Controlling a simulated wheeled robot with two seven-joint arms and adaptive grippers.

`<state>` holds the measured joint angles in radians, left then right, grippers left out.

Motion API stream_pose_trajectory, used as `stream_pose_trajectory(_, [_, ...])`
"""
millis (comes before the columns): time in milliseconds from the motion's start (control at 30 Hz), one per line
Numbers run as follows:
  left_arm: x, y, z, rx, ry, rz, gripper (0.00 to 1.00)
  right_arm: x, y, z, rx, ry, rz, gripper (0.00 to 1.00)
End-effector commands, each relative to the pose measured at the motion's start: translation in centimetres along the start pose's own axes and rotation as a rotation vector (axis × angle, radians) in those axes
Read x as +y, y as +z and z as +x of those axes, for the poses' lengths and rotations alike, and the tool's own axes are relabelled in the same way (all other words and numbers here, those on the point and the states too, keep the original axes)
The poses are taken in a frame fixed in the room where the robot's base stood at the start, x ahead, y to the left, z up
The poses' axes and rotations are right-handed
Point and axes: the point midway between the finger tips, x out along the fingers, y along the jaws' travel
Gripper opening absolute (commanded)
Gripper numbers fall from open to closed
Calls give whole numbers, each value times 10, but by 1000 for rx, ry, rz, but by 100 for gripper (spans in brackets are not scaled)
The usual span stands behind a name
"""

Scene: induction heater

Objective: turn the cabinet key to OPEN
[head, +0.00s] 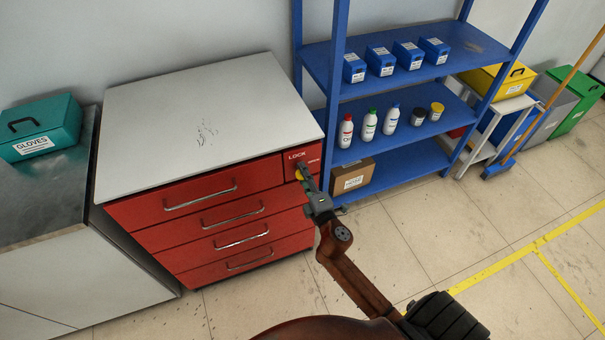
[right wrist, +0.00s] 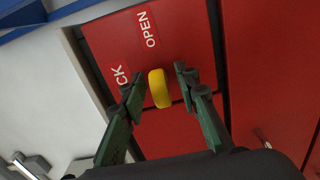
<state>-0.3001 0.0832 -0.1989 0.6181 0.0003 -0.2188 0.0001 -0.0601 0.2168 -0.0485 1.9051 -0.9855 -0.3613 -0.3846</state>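The red drawer cabinet (head: 185,208) has a small panel at its upper right, marked LOCK and OPEN. The yellow key (right wrist: 159,88) sticks out from this panel; it also shows in the head view (head: 298,174), partly hidden by my gripper. In the right wrist view its long side runs nearly up and down, with the upper end toward the OPEN label (right wrist: 147,28). My right gripper (right wrist: 158,84) is open, with one finger on each side of the key and a gap on both sides. The left finger partly covers the LOCK label (right wrist: 121,75). My left gripper is not in view.
A blue shelf (head: 395,104) with bottles and blue boxes stands close to the cabinet's right. A cardboard box (head: 351,178) sits on its lower shelf. A teal GLOVES box (head: 40,127) is on the left counter. The tiled floor in front is clear.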

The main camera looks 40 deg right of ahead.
Motion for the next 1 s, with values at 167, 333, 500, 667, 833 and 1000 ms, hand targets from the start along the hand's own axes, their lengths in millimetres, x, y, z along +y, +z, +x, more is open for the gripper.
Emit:
stream_pose_trajectory(167, [2,-1,0,1,2,0,40,-2,1,-27,-2,-4,1,29])
stream_pose_trajectory(333, [3,-1,0,1,3,0,40,-2,1,-64,-3,-5,2,29])
stream_pose_trajectory(500, [3,-1,0,1,3,0,40,-2,1,-95,-2,-5,3,29])
stream_pose_trajectory(667, [3,-2,0,1,3,0,40,-1,0,-111,-2,-3,2,29])
stream_pose_trajectory(833, [3,-2,0,1,3,0,40,0,0,-117,0,-1,0,29])
stream_pose_trajectory(1000, [3,-2,0,1,3,0,40,0,0,-116,0,-1,0,29])
